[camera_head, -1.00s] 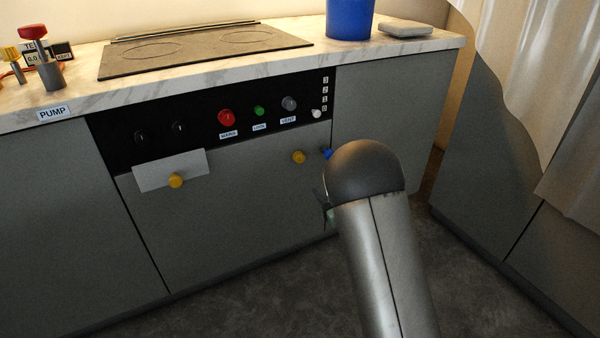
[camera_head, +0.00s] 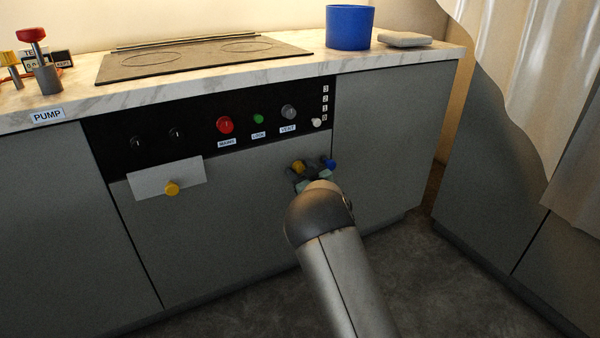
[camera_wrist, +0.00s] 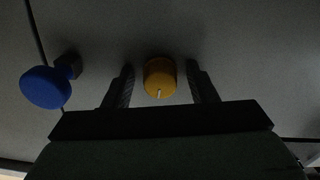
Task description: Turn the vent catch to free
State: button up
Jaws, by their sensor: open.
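A yellow round knob (camera_head: 298,166) with a pale pointer mark sits on the grey front under the black panel, and it shows in the wrist view (camera_wrist: 160,76). My gripper (camera_wrist: 160,82) is open, with one finger on each side of this knob and a visible gap on both sides. In the head view my gripper (camera_head: 310,178) is partly hidden by my arm. A grey knob (camera_head: 288,112) on the panel is above a label reading VENT (camera_head: 288,128). I cannot tell from the pictures which part is the vent catch.
A blue knob (camera_head: 330,164) is close beside my gripper, also in the wrist view (camera_wrist: 46,87). Red (camera_head: 224,125) and green (camera_head: 258,118) knobs are on the panel. A blue container (camera_head: 349,28) stands above.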

jog(key=shift+w+a, duration=0.1)
jog(key=shift+w, duration=0.1)
jog(key=c, duration=1)
